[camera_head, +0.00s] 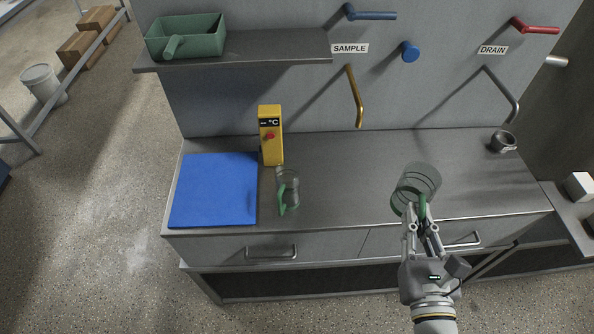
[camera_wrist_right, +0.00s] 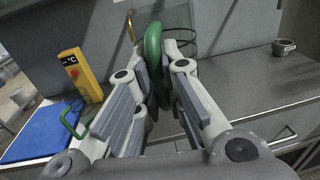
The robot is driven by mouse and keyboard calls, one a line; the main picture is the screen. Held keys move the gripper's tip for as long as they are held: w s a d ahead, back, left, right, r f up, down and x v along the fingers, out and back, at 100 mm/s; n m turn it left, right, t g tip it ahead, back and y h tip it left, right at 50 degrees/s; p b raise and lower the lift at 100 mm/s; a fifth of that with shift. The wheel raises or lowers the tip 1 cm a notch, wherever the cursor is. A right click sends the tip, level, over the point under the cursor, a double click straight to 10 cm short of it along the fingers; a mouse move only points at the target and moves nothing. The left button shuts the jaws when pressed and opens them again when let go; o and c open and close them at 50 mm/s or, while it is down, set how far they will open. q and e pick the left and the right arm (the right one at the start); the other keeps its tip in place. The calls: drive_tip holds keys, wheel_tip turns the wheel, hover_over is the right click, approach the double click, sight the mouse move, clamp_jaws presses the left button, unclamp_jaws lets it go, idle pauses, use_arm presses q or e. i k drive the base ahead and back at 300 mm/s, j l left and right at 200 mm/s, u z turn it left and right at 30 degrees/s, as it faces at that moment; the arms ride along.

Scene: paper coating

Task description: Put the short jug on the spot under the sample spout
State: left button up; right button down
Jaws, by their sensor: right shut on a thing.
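A clear jug with a green handle (camera_head: 416,182) is held at the counter's front right. My right gripper (camera_head: 422,215) is shut on its green handle, which also shows in the right wrist view (camera_wrist_right: 153,62). The jug seems raised above the counter. A second clear jug with a green handle (camera_head: 291,186) stands upright on the counter further left. The frames do not settle which jug is the shorter. The brass sample spout (camera_head: 355,97) comes from the wall below the SAMPLE label (camera_head: 350,48). The counter under it is bare, with no visible mark. My left gripper is not in view.
A yellow thermometer unit (camera_head: 270,137) and a blue mat (camera_head: 214,190) are at the counter's left. A small metal cup (camera_head: 503,141) stands under the drain spout (camera_head: 501,94) at the right. A green bin (camera_head: 187,38) sits on the shelf. The middle of the counter (camera_head: 350,175) is clear.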

sight(348, 181)
drive_tip(key=l+u, duration=0.2)
drive_tip(key=u, duration=0.25)
drive_tip(key=k+l+u, duration=0.15)
drive_tip(key=u, duration=0.25)
drive_tip(key=k+l+u, duration=0.15)
drive_tip(key=u, duration=0.3)
drive_tip(key=k+l, duration=0.25)
